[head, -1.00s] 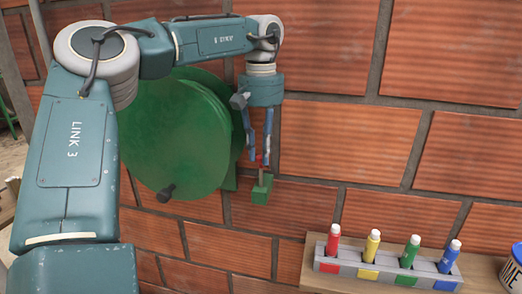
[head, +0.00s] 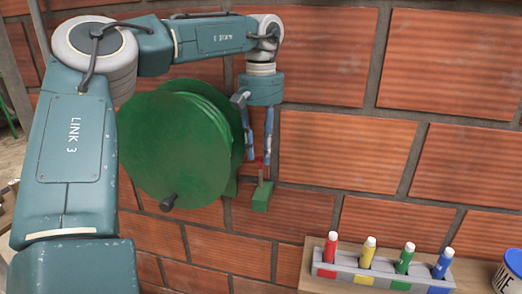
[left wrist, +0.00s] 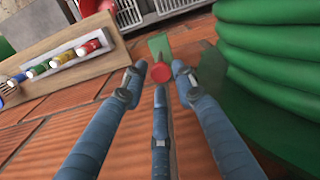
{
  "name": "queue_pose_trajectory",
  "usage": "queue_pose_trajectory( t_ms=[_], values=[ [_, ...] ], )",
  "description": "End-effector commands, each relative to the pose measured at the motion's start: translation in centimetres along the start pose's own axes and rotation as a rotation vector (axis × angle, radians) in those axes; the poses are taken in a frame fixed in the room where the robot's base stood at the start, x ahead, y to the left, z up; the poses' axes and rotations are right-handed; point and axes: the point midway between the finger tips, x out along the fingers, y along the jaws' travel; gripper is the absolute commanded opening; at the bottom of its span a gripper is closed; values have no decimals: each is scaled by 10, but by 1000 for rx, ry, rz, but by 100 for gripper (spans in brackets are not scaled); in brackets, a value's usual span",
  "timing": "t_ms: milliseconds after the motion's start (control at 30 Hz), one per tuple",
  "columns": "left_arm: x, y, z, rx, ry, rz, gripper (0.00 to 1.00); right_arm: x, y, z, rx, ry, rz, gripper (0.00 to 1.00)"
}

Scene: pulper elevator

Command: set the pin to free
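The pin has a red knob (head: 261,161) on a thin stem above a small green block (head: 262,197), beside the green reel on the brick wall. My left gripper (head: 259,155) points down with its blue fingers spread, the fingertips around and just above the red knob. In the left wrist view the red knob (left wrist: 160,98) shows between the spread fingertips (left wrist: 160,78), with the green block (left wrist: 159,46) beyond it. No finger is clearly pressed on the knob. My right gripper is not in view.
The large green reel (head: 175,150) with a dark crank knob (head: 168,202) stands close left of my gripper. A wooden shelf (head: 312,270) at the lower right holds a rack (head: 385,272) of coloured markers and a tin (head: 511,272). The wall to the right is clear.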

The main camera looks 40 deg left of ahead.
Motion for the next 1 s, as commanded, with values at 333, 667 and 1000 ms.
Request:
queue_pose_trajectory(
  t_ms=[333, 667, 1000],
  values=[
    [0, 0, 0, 0, -2, -3, 40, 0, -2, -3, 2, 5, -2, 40],
    [-50, 0, 0, -1, 4, -1, 40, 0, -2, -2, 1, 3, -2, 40],
    [-110, 0, 2, -1, 1, -2, 40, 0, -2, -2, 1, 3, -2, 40]
  ],
)
